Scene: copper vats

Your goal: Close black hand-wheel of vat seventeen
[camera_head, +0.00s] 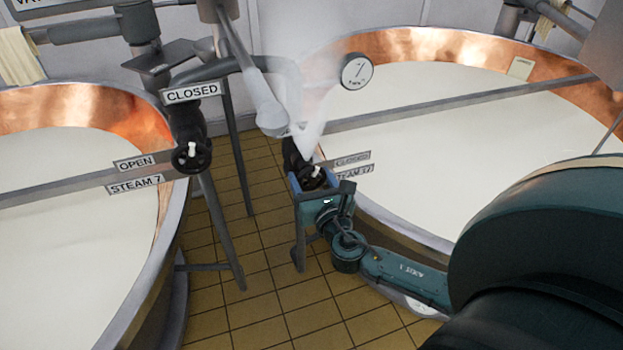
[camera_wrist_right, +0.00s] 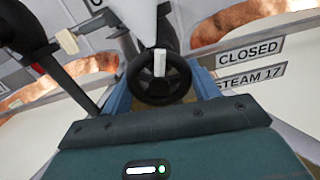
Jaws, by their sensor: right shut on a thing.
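The black hand-wheel (camera_head: 312,180) with a white mark sits on the valve beside the right vat, next to its "CLOSED" plate (camera_head: 352,158) and its steam 17 plate (camera_head: 355,173), partly covered in the head view. My right gripper (camera_head: 322,184) is shut on this wheel, with blue fingers on both sides of it. In the right wrist view the wheel (camera_wrist_right: 159,79) lies between the fingers, its white mark toward the top of the picture. The plates there read "CLOSED" (camera_wrist_right: 250,51) and "STEAM 17" (camera_wrist_right: 252,79). My left gripper is not in view.
A similar black wheel (camera_head: 192,155) stands at the left vat, by plates "OPEN" (camera_head: 136,163) and "STEAM 7" (camera_head: 135,184). White vapour (camera_head: 312,95) hangs above the gripped wheel. A round gauge (camera_head: 357,71) is near it. Tiled floor (camera_head: 262,290) lies between the vats.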

